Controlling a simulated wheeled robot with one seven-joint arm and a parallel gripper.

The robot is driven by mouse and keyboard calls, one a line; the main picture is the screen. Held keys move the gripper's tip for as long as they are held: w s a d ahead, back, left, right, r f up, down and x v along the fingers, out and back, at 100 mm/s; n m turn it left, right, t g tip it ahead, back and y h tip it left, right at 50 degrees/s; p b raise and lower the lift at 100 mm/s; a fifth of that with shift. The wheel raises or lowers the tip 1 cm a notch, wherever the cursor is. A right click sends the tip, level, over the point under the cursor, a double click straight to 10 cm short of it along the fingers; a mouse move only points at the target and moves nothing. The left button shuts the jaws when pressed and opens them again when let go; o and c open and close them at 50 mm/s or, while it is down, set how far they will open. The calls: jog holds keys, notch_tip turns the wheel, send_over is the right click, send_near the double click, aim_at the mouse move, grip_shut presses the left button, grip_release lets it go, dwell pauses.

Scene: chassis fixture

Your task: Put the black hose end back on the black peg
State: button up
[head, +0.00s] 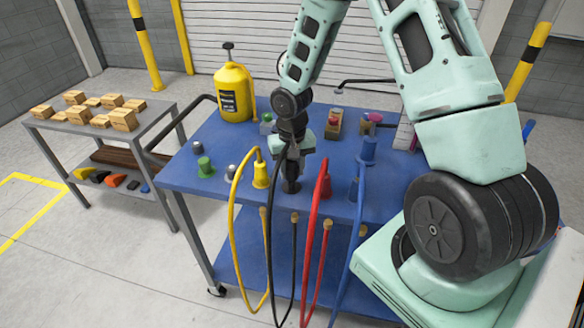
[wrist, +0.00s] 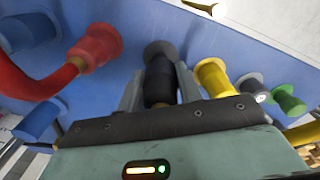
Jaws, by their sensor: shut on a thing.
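My gripper (head: 291,158) points down over the front part of the blue cart top. It is shut on the black hose end (head: 291,184), between the yellow and red hose ends. In the wrist view the two fingers (wrist: 160,88) stand on either side of the black hose end (wrist: 159,75), with a dark flared rim (wrist: 158,48) beyond them. The black hose (head: 272,225) hangs down over the cart's front edge. I cannot make out the black peg apart from the hose end, nor tell whether the end is seated on it.
A yellow hose end (head: 261,174) stands close left and a red one (head: 322,183) close right. A blue hose end (head: 368,150) is farther right. Green (head: 205,167) and grey (head: 231,172) pegs stand left. A yellow jug (head: 234,92) stands behind. A side table (head: 60,127) holds wooden blocks.

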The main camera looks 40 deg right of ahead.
aim_at(292, 182)
jog(key=shift+f, duration=0.15)
dwell(0.3)
jog(key=shift+f+b, duration=1.1)
jog(key=shift+f, duration=0.15)
jog(key=shift+f+b, duration=0.35)
jog(key=shift+f, duration=0.1)
jog(key=o, duration=1.3)
jog(key=shift+c, duration=0.2)
notch_tip(292, 182, up, 6)
jog(key=p, duration=0.5)
